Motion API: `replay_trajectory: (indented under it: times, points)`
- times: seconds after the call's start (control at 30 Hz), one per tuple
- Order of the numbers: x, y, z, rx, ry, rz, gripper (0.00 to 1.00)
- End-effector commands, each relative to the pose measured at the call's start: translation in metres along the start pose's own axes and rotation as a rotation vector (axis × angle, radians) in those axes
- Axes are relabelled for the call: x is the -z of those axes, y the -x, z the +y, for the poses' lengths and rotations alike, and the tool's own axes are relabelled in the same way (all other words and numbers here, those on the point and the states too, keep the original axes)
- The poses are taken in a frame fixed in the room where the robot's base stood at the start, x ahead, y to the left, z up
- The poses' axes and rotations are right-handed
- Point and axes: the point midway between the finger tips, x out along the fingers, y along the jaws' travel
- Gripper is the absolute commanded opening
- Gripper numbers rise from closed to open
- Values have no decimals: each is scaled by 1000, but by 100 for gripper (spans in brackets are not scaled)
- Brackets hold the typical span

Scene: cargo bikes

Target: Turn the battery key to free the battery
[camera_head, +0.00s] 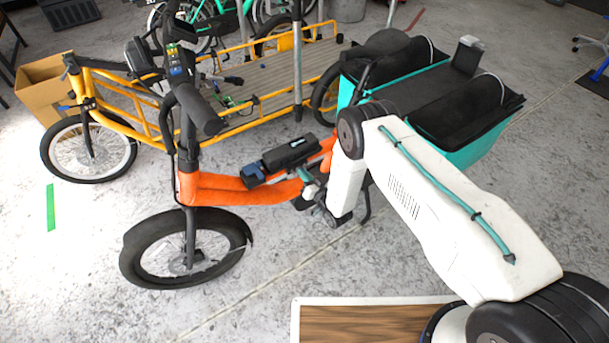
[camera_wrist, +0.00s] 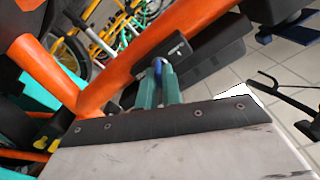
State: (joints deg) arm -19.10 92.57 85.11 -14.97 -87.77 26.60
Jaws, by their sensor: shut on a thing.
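The battery (camera_head: 290,153) is a black block seated on the orange frame of the front cargo bike. In the wrist view the battery (camera_wrist: 215,55) lies beyond my fingers, along the orange tube. My gripper (camera_head: 309,180) is at the battery's lower side, close to the frame. In the wrist view my gripper's (camera_wrist: 158,76) teal fingers are shut on a small blue thing, which looks like the head of the battery key (camera_wrist: 158,64). The key's shaft and lock are hidden, so its turn angle cannot be told.
The orange bike frame (camera_head: 220,189) runs close beside my gripper. A dark blue block (camera_head: 253,173) sits at the battery's front end. A teal cargo box (camera_head: 485,143) is at the right, and a yellow cargo bike (camera_head: 140,90) stands behind.

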Motion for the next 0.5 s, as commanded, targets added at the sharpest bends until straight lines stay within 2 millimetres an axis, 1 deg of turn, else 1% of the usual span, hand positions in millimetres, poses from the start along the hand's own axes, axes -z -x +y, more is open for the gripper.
replay_trajectory:
  times: [0.5]
  points:
    - [0,0,2,-2,-491,1,0]
